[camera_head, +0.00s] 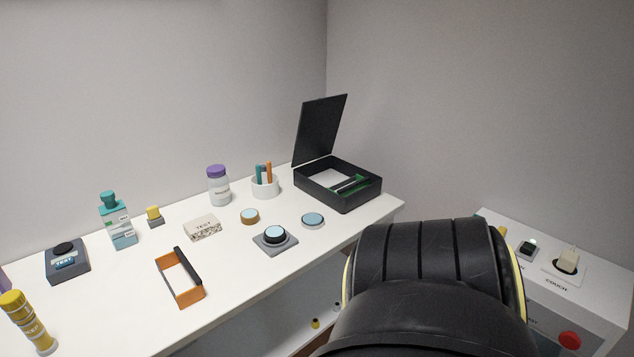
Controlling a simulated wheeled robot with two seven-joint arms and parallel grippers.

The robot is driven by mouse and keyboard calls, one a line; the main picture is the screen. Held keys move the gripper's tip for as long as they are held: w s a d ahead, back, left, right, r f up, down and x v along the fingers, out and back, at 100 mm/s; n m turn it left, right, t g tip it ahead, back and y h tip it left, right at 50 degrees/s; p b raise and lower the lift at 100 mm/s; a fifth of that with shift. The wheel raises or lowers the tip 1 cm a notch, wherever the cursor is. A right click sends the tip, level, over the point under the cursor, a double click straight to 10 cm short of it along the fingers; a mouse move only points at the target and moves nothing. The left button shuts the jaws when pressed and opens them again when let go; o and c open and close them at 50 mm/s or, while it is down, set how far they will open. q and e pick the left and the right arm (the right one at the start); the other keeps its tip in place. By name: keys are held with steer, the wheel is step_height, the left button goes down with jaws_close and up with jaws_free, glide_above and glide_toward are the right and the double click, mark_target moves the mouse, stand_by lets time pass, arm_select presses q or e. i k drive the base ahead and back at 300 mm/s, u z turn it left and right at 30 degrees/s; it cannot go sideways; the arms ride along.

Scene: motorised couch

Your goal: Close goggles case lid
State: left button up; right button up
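The goggles case (345,186) is a black square box at the far right end of the white counter. Its black lid (320,130) stands up, open, on the case's far-left side and leans back slightly. Inside the open case I see a white area and a green and dark item; I cannot make out whether these are goggles. Neither my left nor my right gripper shows in this view.
On the white counter (225,285), a white cup (264,187) with pens and a purple-capped bottle (218,186) stand left of the case. Round discs (312,220) and a button device (275,238) lie nearer. A control box (590,290) with a red button stands right.

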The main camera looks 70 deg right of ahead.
mark_target(320, 118)
steer(key=z, duration=2.5)
